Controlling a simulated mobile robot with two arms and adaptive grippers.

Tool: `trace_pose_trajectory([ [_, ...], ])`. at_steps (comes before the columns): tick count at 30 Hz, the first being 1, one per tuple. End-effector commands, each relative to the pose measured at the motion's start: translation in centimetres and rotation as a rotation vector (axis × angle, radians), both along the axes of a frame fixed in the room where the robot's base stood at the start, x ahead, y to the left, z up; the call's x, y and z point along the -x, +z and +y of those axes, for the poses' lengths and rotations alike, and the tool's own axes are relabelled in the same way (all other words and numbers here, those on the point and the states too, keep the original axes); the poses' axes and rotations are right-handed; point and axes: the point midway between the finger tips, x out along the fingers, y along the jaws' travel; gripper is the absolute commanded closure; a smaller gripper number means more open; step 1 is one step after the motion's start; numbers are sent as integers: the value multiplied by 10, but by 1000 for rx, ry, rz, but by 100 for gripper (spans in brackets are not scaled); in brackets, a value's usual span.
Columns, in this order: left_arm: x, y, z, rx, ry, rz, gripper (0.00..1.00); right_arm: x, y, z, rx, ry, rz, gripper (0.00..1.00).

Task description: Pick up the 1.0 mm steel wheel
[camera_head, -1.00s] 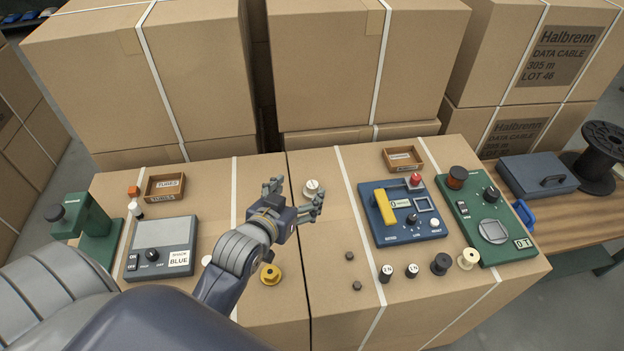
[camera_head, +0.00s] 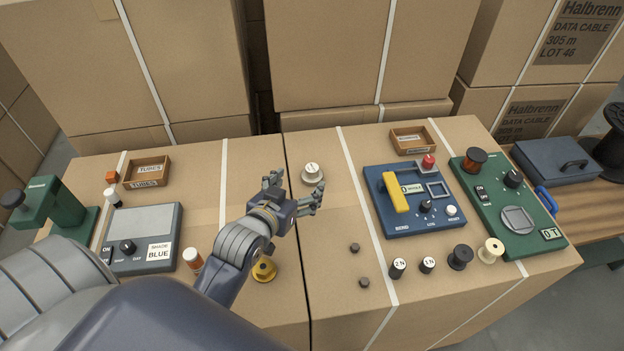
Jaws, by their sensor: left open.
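A small pale metal wheel (camera_head: 312,173) with a light, marked top lies on the cardboard surface near the middle; its marking is too small to read. It may be the 1.0 mm steel wheel. My left gripper (camera_head: 296,188) is open and empty, its fingers spread on the near side of the wheel. The right finger appears close to the wheel's near edge, but I cannot tell whether they touch. My right gripper is not in view.
A yellow spool (camera_head: 264,269) and an orange-white tube (camera_head: 193,261) flank my left forearm. A blue tester (camera_head: 412,215) and a green device (camera_head: 505,205) stand right. Wooden trays (camera_head: 148,172) sit farther back; tall boxes (camera_head: 370,50) block the rear.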

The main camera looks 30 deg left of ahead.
Motion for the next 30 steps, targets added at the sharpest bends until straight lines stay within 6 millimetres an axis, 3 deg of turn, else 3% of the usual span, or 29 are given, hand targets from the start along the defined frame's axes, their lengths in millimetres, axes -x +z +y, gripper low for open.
trace_pose_trajectory([
  [9,-40,-15,3,0,0,-1,25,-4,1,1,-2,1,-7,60],
  [17,-54,-21,5,-1,0,-1,25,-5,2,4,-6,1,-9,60],
  [30,-95,-38,11,-1,0,0,25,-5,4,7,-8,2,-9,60],
])
